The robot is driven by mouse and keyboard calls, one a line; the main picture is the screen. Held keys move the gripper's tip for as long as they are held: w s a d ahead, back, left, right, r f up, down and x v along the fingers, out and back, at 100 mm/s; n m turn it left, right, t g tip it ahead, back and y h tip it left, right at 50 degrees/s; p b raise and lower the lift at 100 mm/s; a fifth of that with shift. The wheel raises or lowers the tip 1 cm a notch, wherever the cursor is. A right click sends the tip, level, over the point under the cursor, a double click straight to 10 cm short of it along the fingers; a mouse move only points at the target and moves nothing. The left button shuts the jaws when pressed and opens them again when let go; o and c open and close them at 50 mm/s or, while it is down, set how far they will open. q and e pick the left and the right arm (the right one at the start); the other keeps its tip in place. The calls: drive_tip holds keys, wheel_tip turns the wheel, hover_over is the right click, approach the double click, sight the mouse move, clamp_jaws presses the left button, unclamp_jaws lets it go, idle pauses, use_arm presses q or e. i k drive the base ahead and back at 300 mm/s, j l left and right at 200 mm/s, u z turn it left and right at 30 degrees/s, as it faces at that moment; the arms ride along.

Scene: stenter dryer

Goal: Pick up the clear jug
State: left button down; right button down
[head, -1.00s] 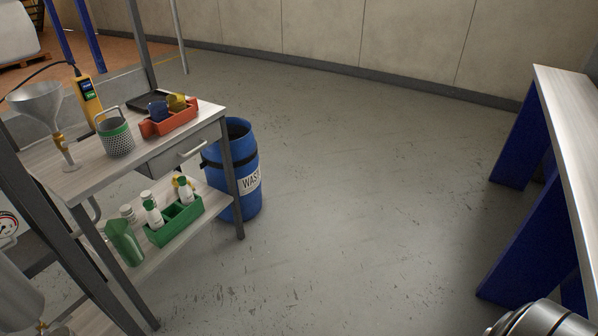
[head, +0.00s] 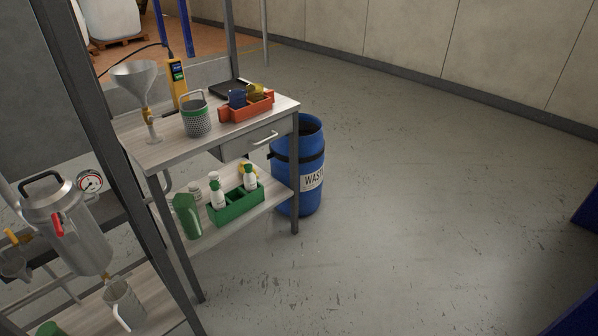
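A pale, greyish jug (head: 122,301) with a light handle stands on a low wooden shelf at the lower left of the head view. It looks like the clear jug, though it is small and I cannot be sure it is see-through. It stands just below the brass outlet of a steel tank (head: 78,235). A green jug (head: 187,216) stands on the lower shelf of the workbench to the right of it. Neither of my grippers is in view.
The workbench (head: 160,154) holds a funnel (head: 137,82), a perforated basket (head: 196,121) and a red tray (head: 247,111). A green bottle carrier (head: 237,210) sits below. A dark upright post (head: 110,150) stands by the tank. A blue waste drum (head: 298,190) stands beside the bench; the floor rightward is clear.

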sight(120, 297)
drive_tip(key=u, duration=1.65)
drive_tip(key=i+l+u, duration=0.1)
drive_tip(key=l+u, duration=0.5)
drive_tip(key=u, duration=0.2)
drive_tip(key=l+u, duration=0.4)
drive_tip(key=i+j, duration=0.05)
